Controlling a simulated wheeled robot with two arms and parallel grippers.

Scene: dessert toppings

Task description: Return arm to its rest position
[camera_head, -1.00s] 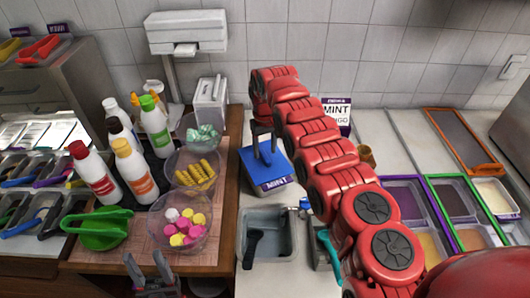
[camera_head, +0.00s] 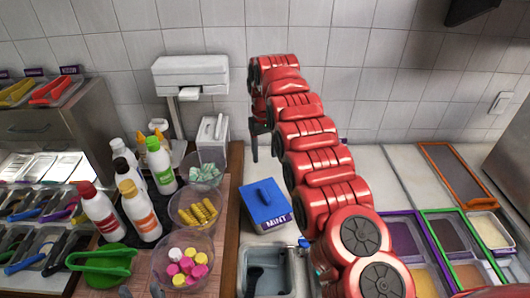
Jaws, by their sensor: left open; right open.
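My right arm (camera_head: 322,165), red and jointed, reaches from the bottom right up to the back middle. Its dark gripper (camera_head: 263,143) hangs fingers down in front of the back wall, empty. It is above and apart from the blue lid marked MINT (camera_head: 277,213), which lies flat on the counter with its handle upright. The gap between its fingers is hard to see from this angle. Only the dark fingertips of my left gripper (camera_head: 141,292) show at the bottom edge, apart, below the green scoop-like tool (camera_head: 102,262). Its arm is out of view.
Clear bowls hold pink and yellow balls (camera_head: 182,267), yellow pieces (camera_head: 200,212) and mint pieces (camera_head: 205,173). Bottles (camera_head: 140,210) stand left of them. A metal bin (camera_head: 282,268) is in front of the lid. Framed toppings bins (camera_head: 407,243) line the right. A white dispenser (camera_head: 190,76) stands behind.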

